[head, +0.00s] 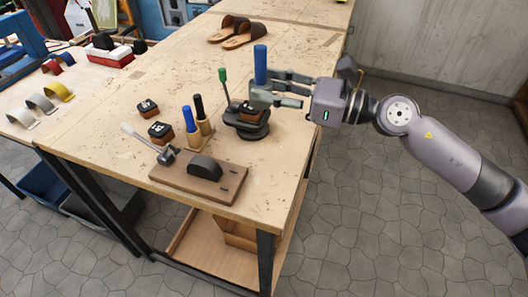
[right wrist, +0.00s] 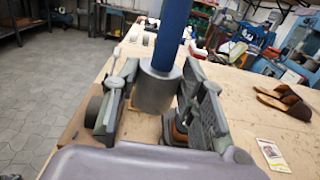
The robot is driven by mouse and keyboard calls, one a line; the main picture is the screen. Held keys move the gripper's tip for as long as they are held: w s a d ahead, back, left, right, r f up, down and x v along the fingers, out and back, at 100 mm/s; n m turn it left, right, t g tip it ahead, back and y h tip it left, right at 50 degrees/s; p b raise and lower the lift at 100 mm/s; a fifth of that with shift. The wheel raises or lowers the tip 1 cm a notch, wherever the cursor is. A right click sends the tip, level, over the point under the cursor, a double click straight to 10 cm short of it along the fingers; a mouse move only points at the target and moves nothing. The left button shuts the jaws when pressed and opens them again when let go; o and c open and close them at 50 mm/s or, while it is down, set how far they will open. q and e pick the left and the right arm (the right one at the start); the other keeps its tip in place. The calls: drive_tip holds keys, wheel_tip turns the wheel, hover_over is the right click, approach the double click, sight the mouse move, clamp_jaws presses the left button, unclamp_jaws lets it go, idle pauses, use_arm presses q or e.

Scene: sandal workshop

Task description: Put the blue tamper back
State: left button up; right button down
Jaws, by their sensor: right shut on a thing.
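The blue tamper (head: 260,63) is upright in my right gripper (head: 262,88), above the table's right side. In the right wrist view, its blue handle (right wrist: 173,35) and thick grey metal end (right wrist: 156,92) show between the two fingers. The gripper is shut on it. Just below is a black press-like stand (head: 246,128) with a green-tipped lever and a brown and black block. I cannot tell how far the tamper's lower end is above it. A wooden holder (head: 201,138) left of the stand carries a blue-handled and a black-handled tool. My left gripper is not in view.
A brown board (head: 190,190) with a grey lever and black block lies at the front. Two dark blocks (head: 148,107) stand on the left. Brown sandals (head: 243,38) lie at the back. The table between them is mostly clear.

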hover_over(269, 162)
wheel_tip(269, 162, down, 12)
drive_tip(key=shift+w+r+b, duration=0.1)
drive_tip(key=shift+r+b, duration=0.05)
drive_tip(key=shift+b, duration=0.2)
drive_tip(key=shift+f, duration=2.4)
drive_tip(key=c, duration=1.5)
unclamp_jaws()
drive_tip(key=shift+f+b, duration=0.25)
drive_tip(key=shift+b, duration=0.05)
drive_tip(key=o, duration=0.5)
drive_tip(key=shift+c, duration=0.2)
drive_tip(key=shift+d+r, duration=0.15)
drive_tip(key=b+v, duration=0.3)
drive_tip(key=v, duration=0.9)
drive_tip(key=shift+b, duration=0.3)
